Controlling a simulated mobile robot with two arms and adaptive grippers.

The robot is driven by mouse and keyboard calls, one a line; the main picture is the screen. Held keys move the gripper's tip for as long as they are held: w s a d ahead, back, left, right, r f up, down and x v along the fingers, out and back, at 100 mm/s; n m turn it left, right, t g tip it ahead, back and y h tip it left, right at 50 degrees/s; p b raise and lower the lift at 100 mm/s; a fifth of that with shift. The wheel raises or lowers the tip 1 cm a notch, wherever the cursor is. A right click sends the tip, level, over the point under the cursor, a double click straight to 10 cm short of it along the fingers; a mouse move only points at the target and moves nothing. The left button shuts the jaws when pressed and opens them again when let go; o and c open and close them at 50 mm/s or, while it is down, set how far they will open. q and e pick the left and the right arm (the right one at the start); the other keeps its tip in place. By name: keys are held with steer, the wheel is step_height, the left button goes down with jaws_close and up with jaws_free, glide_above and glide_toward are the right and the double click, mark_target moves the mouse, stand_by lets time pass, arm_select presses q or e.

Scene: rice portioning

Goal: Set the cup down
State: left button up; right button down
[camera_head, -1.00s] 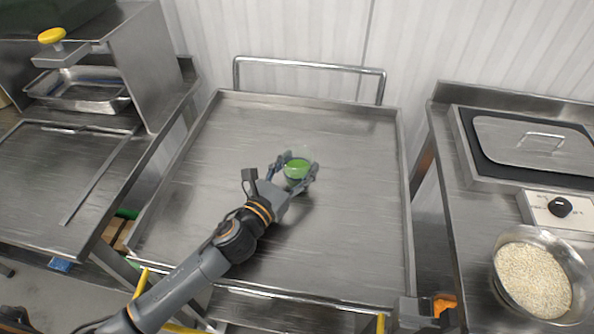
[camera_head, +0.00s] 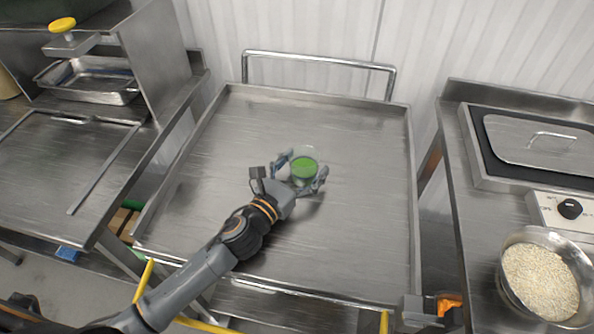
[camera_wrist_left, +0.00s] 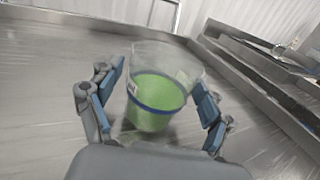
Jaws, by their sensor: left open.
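The cup (camera_head: 304,168) is clear with green in its lower part. It stands upright on the steel cart top (camera_head: 350,230), near the middle. My left gripper (camera_head: 300,178) is open around the cup, one finger on each side. In the left wrist view the cup (camera_wrist_left: 156,92) shows a dark blue band and sits between the spread fingers of the left gripper (camera_wrist_left: 152,112). A gap shows beside the left finger; on the right side I cannot tell whether the finger touches. My right gripper does not clearly show.
The cart top around the cup is clear, with a raised rim and a rail (camera_head: 320,60) at the back. A bowl of rice (camera_head: 541,282) and a lidded cooker (camera_head: 540,140) stand on the right counter. A steel tray (camera_head: 90,82) is on the left.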

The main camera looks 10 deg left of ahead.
arm_select(q)
steer(key=b+v, duration=0.2)
steer(key=v, duration=0.8)
steer(key=shift+s+f, duration=0.1)
steer(key=shift+s, duration=0.1)
steer(key=shift+b+v, duration=0.4)
steer(key=shift+v, duration=0.45)
